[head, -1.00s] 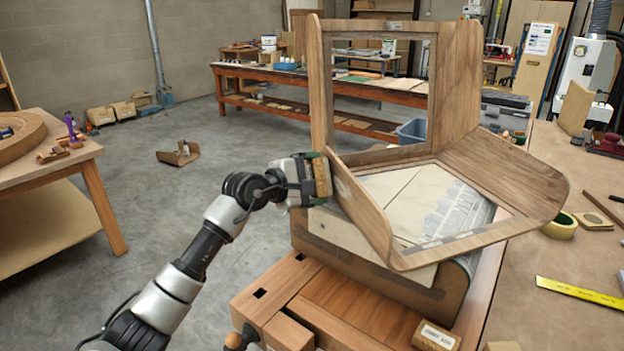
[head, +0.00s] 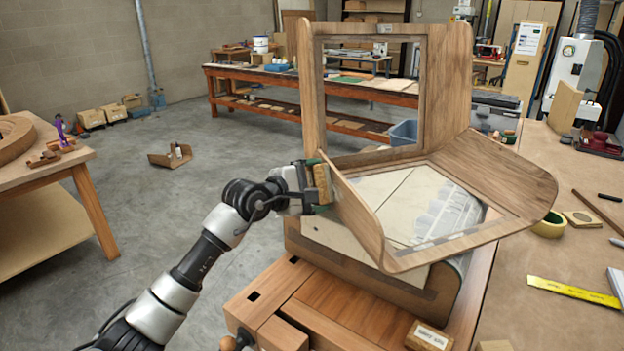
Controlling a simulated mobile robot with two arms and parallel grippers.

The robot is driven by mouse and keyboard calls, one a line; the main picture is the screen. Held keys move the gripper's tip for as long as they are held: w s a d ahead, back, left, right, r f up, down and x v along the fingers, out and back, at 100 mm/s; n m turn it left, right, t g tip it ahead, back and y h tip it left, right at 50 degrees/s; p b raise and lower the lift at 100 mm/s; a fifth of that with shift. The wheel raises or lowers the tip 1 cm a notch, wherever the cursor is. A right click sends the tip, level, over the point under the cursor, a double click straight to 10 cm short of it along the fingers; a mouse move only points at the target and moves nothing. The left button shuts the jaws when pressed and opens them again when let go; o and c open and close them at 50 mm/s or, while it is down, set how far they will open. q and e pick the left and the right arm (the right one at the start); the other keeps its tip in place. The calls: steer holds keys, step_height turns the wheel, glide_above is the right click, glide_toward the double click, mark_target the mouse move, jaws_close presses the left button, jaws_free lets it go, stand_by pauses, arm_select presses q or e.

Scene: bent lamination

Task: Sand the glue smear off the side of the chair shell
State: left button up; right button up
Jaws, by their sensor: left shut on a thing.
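The wooden chair shell (head: 455,95) stands on a form (head: 375,285) on the workbench, with an open square in its back and an upturned side (head: 352,213) facing my left arm. My left gripper (head: 310,186) is shut on a tan sanding block (head: 323,184). The block is upright at the rear upper part of that side and seems to touch it; exact contact is hard to tell. I cannot make out the glue smear now; the block and gripper cover part of the side. My right gripper is not in view.
A labelled block (head: 429,336) lies at the bench's front. On the right table are a tape roll (head: 550,224), a yellow ruler (head: 573,291) and a dark rod. A side table (head: 60,165) stands at left.

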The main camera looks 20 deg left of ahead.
mark_target(329, 192)
arm_select(q)
steer(key=shift+s+d+p, duration=0.3)
steer(key=shift+s+d, duration=0.3)
steer(key=shift+s, duration=0.15)
steer(key=shift+s+d+p, duration=0.25)
steer(key=shift+s+d, duration=0.3)
steer(key=shift+s, duration=0.2)
steer(key=shift+s+d, duration=0.75)
steer(key=shift+s, duration=0.25)
steer(key=shift+s+d, duration=0.75)
steer(key=shift+s, duration=0.2)
steer(key=shift+w+a+b, duration=0.5)
steer(key=shift+w+b, duration=0.15)
steer(key=shift+b, duration=0.1)
steer(key=shift+w+a+b, duration=0.45)
steer(key=shift+w+a, duration=0.15)
steer(key=shift+w, duration=0.2)
steer(key=shift+w+a+b, duration=0.45)
steer(key=shift+w+b, duration=0.2)
steer(key=shift+w+a+b, duration=0.45)
steer(key=shift+w+a, duration=0.15)
steer(key=shift+w, duration=0.2)
steer(key=shift+w+a+b, duration=0.5)
steer(key=shift+w+b, duration=0.1)
steer(key=shift+w, duration=0.1)
steer(key=shift+w+a+b, duration=0.35)
steer(key=shift+w+a, duration=0.15)
steer(key=shift+w, duration=0.25)
